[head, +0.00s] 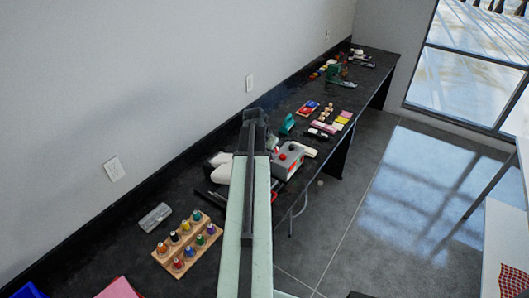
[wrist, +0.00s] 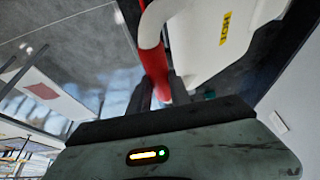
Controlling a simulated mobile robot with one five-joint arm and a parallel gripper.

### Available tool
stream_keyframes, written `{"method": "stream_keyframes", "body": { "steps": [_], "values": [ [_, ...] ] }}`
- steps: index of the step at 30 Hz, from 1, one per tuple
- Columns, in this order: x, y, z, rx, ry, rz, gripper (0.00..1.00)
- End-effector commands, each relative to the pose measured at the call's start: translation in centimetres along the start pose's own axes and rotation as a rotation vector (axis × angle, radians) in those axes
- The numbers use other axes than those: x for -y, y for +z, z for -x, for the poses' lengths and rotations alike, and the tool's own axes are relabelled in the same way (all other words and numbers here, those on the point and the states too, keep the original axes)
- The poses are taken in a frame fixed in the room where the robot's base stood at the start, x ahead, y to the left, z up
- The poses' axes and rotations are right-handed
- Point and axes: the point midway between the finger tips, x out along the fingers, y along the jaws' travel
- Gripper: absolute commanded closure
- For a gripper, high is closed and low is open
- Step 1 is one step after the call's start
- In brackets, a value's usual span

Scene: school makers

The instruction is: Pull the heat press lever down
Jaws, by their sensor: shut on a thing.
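The heat press lever (wrist: 153,58) shows in the wrist view as a curved arm, white at its upper part and red at its grip. My gripper (wrist: 161,90) is shut on the red grip, with a dark finger on each side. The white heat press body (wrist: 205,55) fills the area beside it and carries a yellow HOT label (wrist: 226,29). In the head view my arm covers much of the press; a white part of it (head: 221,166) shows left of the arm. My fingertips are hidden there.
A grey box with a red button (head: 288,160) stands right of my arm on the long black bench (head: 330,90). A wooden rack of colored bottles (head: 188,243) and a clear case (head: 156,217) lie nearer. Small items line the far bench.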

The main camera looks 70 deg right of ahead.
Motion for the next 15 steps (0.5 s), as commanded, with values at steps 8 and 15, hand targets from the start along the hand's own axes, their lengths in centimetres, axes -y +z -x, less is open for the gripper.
{"method": "stream_keyframes", "body": {
  "steps": [8,15],
  "values": [
    [-3.5,3.5,-7.8,0.002,-0.177,-0.078,1.0],
    [-4.8,5.2,-12.3,0.0,-0.218,-0.092,1.0]
  ]
}}
